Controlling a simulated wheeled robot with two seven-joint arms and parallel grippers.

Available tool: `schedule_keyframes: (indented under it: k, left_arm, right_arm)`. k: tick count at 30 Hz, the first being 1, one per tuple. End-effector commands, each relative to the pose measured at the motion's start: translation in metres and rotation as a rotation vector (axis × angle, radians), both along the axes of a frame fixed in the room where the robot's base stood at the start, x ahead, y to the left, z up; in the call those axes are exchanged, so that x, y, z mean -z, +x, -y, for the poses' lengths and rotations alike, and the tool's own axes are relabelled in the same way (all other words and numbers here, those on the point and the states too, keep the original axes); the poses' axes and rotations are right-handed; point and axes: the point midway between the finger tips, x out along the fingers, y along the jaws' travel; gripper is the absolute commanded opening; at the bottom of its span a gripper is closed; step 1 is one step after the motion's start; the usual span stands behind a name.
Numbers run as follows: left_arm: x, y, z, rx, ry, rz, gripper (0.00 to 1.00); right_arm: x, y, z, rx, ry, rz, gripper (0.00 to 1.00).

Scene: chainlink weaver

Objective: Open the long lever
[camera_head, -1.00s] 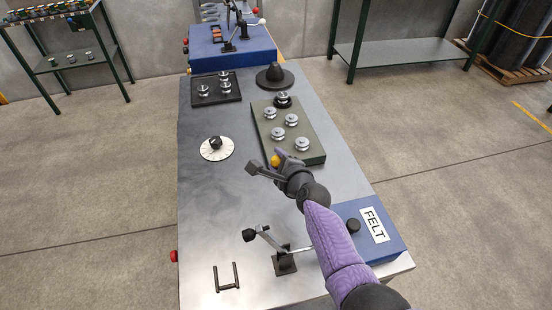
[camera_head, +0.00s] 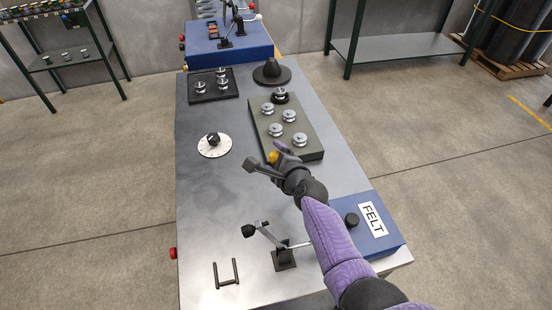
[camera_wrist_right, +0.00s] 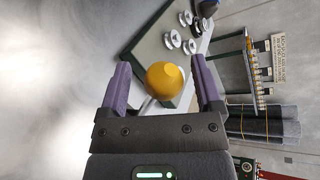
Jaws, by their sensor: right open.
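A yellow ball knob (camera_head: 273,157) shows by the fingers of my right gripper (camera_head: 264,157) in the head view. In the right wrist view the yellow ball (camera_wrist_right: 164,80) sits between the two open purple-grey fingers, with a gap on each side. A short piece of pale rod shows below it; where it leads is hidden. A metal lever assembly (camera_head: 284,258) with a black knob (camera_head: 249,230) stands near the table's front. One silver rod from it runs right, behind my right arm. Which rod bears the yellow ball is unclear. My left gripper is out of view.
A green-grey block (camera_head: 313,153) with several metal spools lies just beyond my right gripper. A white dial (camera_head: 214,145) is to its left. A blue FELT box (camera_head: 385,253) lies under and beside my arm. The table's left middle is clear.

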Motion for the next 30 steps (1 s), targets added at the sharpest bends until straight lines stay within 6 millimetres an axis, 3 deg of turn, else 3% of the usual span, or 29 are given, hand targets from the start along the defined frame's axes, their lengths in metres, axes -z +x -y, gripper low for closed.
schedule_keyframes:
  k: [4, 9, 15, 30]
  left_arm:
    - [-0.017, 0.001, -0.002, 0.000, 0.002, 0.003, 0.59]
    - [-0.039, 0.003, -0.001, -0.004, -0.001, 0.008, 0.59]
    - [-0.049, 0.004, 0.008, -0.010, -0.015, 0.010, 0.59]
    - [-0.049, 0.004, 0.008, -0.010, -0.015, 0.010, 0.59]
  right_arm:
    - [-0.010, -0.015, 0.006, 0.001, 0.000, -0.002, 0.83]
    - [-0.025, -0.050, 0.020, 0.002, 0.000, -0.002, 0.83]
    - [-0.033, -0.080, 0.032, -0.001, 0.000, -0.002, 0.83]
    - [-0.033, -0.086, 0.034, -0.002, 0.000, -0.001, 0.83]
